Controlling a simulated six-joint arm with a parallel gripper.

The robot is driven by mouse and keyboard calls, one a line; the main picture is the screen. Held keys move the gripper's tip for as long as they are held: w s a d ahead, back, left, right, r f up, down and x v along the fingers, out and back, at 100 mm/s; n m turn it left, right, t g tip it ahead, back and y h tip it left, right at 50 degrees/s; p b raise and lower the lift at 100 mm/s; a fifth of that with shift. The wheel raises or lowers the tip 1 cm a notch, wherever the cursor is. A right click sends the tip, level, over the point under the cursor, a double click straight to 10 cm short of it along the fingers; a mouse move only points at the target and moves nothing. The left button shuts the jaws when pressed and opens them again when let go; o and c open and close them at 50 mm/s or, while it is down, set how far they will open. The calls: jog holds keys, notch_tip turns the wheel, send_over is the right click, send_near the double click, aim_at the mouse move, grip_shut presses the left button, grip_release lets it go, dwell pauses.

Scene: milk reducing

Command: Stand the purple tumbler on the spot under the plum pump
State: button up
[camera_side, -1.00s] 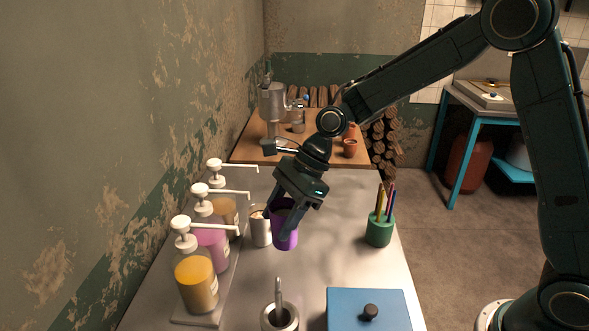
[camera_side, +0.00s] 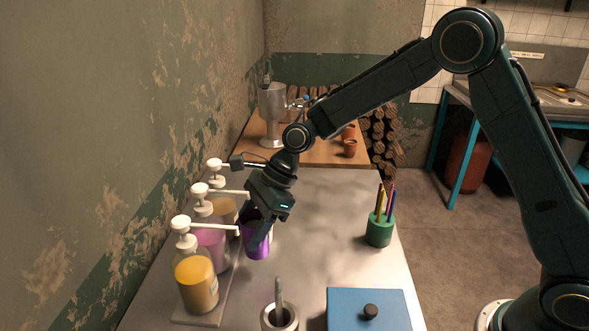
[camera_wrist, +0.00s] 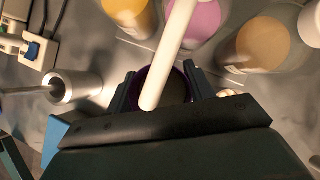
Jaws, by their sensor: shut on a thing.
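My gripper (camera_side: 260,228) is shut on the purple tumbler (camera_side: 257,247), which looks slightly tilted, beside the row of pump bottles. The plum pump (camera_side: 213,243) is the middle bottle, with pink-purple contents and a white spout. In the wrist view, a white spout (camera_wrist: 168,60) crosses over the mouth of the tumbler (camera_wrist: 186,84), between the fingers (camera_wrist: 163,88). The plum pump's body (camera_wrist: 203,20) shows just beyond. Whether the tumbler's base touches the table, and the spot beneath it, cannot be seen.
An orange pump (camera_side: 197,284) stands in front and a tan pump (camera_side: 224,211) behind. A metal mortar with pestle (camera_side: 279,316), a blue lidded box (camera_side: 367,311) and a green pencil pot (camera_side: 379,229) stand to the right. The table's middle is clear.

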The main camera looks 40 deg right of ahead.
aim_at(248, 240)
notch_tip(248, 240, down, 3)
jog(key=shift+f, duration=0.2)
jog(key=shift+w+a+f, duration=0.2)
jog(key=shift+w+a, duration=0.05)
jog(key=shift+a, duration=0.05)
jog(key=shift+f, duration=0.65)
jog(key=o, duration=1.1)
jog(key=shift+r, duration=0.7)
jog(key=v, duration=1.2)
jog(key=shift+f, duration=0.1)
